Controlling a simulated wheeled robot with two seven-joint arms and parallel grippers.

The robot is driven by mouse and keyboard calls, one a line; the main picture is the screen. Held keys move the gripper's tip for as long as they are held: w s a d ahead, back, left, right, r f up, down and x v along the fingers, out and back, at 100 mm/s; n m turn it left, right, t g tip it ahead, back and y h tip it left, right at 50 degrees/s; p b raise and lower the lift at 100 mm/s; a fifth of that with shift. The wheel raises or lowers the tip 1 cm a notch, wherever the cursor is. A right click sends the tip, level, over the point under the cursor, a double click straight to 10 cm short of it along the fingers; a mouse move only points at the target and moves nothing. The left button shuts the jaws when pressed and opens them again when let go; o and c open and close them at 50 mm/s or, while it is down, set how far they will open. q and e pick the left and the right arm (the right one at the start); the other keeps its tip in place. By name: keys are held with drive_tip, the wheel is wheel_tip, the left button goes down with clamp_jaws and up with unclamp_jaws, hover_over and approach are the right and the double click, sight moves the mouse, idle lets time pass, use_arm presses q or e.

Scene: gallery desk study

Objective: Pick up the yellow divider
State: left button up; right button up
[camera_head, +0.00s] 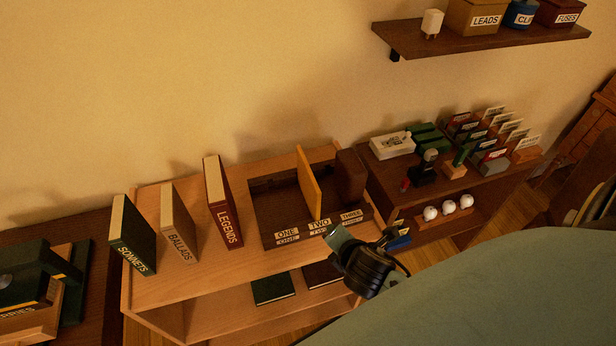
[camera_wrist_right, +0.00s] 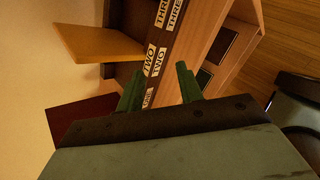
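The yellow divider (camera_head: 309,184) stands upright in the dark wooden holder (camera_head: 270,210), in line with the label TWO. It also shows in the right wrist view (camera_wrist_right: 92,43), to the left of and above the fingers. My right gripper (camera_head: 342,238) is just in front of the holder's labelled front edge, near the labels TWO and THREE. In the right wrist view, the green fingers (camera_wrist_right: 160,80) are apart with nothing between them. The divider is outside the fingers. My left gripper is not in view.
Books SONNETS (camera_head: 132,236), BALLADS (camera_head: 178,225) and LEGENDS (camera_head: 223,204) stand left of the holder. A brown block (camera_head: 350,176) stands at its right end. Dark books lie on the lower shelf. A side table (camera_head: 400,190) with cards and white balls is to the right.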

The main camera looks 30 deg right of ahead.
sight(309, 170)
drive_tip(key=w+r+n+t+p, duration=0.2)
drive_tip(key=w+r+n+t, duration=0.2)
drive_tip(key=r+n, duration=0.75)
drive_tip(key=shift+n, duration=0.45)
drive_tip(key=x, duration=0.9)
drive_tip(key=a+x, duration=0.1)
drive_tip(key=x, duration=0.3)
drive_tip(key=shift+w+d+f+b, duration=0.1)
drive_tip(key=shift+w+f+b, duration=0.05)
drive_tip(key=shift+w+b, duration=0.25)
clamp_jaws()
